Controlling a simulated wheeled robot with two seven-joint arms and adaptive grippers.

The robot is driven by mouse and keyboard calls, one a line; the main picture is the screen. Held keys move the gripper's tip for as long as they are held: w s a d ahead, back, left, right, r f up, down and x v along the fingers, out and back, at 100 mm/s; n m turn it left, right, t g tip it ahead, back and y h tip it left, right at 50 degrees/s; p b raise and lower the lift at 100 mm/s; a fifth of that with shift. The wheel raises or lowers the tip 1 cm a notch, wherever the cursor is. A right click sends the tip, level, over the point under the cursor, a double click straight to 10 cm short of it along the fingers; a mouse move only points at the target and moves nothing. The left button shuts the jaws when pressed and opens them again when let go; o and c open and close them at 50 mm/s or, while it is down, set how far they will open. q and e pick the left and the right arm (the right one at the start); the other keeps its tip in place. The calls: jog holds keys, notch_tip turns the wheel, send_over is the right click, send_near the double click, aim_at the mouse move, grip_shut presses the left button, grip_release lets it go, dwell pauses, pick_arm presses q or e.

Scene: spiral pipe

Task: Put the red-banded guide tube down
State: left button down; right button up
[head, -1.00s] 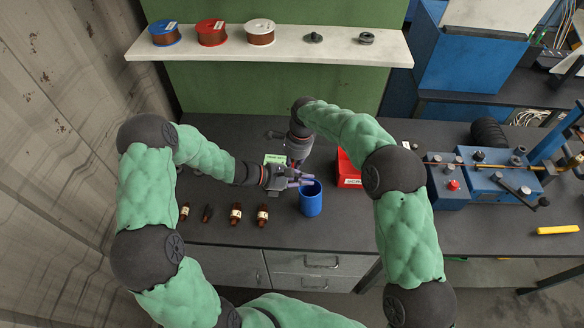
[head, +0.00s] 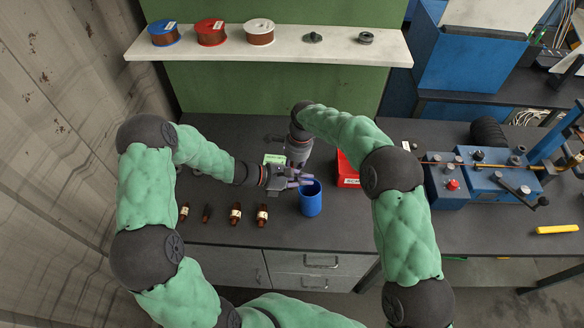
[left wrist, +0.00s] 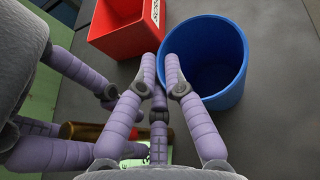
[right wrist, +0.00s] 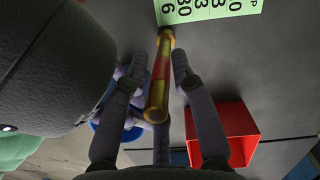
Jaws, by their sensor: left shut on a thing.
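The red-banded guide tube (right wrist: 160,80) is brass with a red band. In the right wrist view it runs lengthwise between the fingers of my right gripper (right wrist: 158,62). Those fingers stand apart, with gaps beside the tube. Its brass side also shows in the left wrist view (left wrist: 92,131), partly behind purple fingers. Whether its far end touches the bench cannot be told.
A red bin (head: 347,172) stands right of the cup. A green card (head: 273,159) lies beside the right gripper. Several brown bottles (head: 235,214) stand at the front left. A blue bench machine (head: 492,190) is at the right. A shelf (head: 285,45) with spools hangs above.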

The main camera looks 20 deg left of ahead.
jog(key=d+r+n+t+y, duration=0.1)
jog(key=d+r+n, duration=0.1)
jog(key=r+n, duration=0.9)
jog(key=d+r+n+y, duration=0.15)
jog(key=r+n, duration=0.35)
jog(key=n, duration=1.1)
jog(key=shift+n+h, duration=0.35)
jog(key=shift+n, duration=0.05)
jog(key=x, duration=1.1)
jog(key=shift+a+f, duration=0.1)
jog(key=shift+f, duration=0.3)
grip_shut()
